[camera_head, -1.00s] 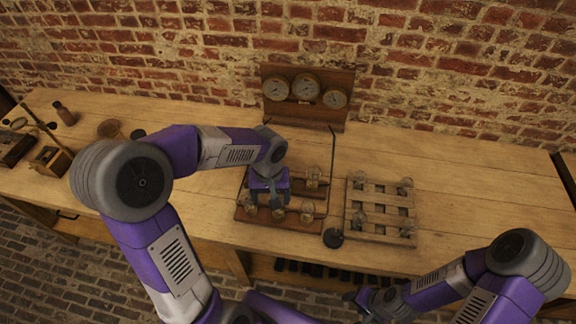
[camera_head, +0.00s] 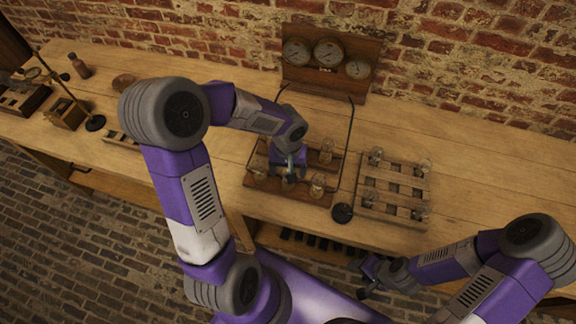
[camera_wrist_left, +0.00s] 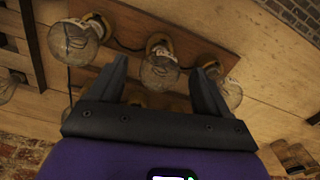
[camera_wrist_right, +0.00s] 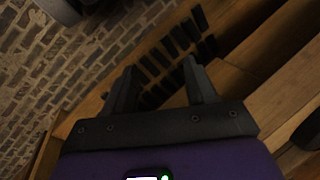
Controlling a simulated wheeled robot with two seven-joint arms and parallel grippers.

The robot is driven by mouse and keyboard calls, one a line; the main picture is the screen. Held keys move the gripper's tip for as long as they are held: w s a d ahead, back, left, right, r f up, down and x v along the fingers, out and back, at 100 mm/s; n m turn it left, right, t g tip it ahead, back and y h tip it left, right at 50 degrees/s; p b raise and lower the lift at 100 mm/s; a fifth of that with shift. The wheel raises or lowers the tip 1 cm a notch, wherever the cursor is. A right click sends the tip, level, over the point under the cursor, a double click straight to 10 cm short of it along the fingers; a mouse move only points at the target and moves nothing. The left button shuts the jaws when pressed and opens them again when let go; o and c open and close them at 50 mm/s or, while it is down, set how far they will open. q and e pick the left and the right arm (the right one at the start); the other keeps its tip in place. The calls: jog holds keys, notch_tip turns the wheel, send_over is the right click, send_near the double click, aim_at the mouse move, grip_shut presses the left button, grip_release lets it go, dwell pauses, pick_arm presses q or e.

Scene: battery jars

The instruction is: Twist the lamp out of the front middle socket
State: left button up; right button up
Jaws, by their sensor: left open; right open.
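The wooden board (camera_head: 250,184) with lamps in sockets lies on the workbench. The front middle lamp (camera_head: 288,182), a clear glass bulb, is partly hidden by my left gripper (camera_head: 289,170) in the head view. In the left wrist view this lamp (camera_wrist_left: 160,70) is upright in its brass socket, between the spread fingers of my left gripper (camera_wrist_left: 160,72), with gaps on both sides. The front right lamp (camera_head: 318,185) and front left lamp (camera_head: 260,172) flank it. My right gripper (camera_head: 366,276) is open and empty in front of the bench edge.
A slatted rack (camera_head: 392,190) with several glass bulbs stands right of the board. A gauge panel (camera_head: 330,62) stands at the back. The bench (camera_head: 480,170) is clear at right.

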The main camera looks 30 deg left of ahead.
pick_arm(q)
jog(key=shift+c, duration=0.3)
jog(key=c, duration=1.2)
jog(key=shift+f+n+b, duration=0.1)
jog(key=shift+n+b, duration=0.5)
jog(key=shift+b, duration=0.05)
jog(key=shift+n+b, duration=1.05)
jog(key=shift+n, duration=0.25)
jog(key=shift+n+b, duration=0.6)
jog(key=shift+n, duration=0.7)
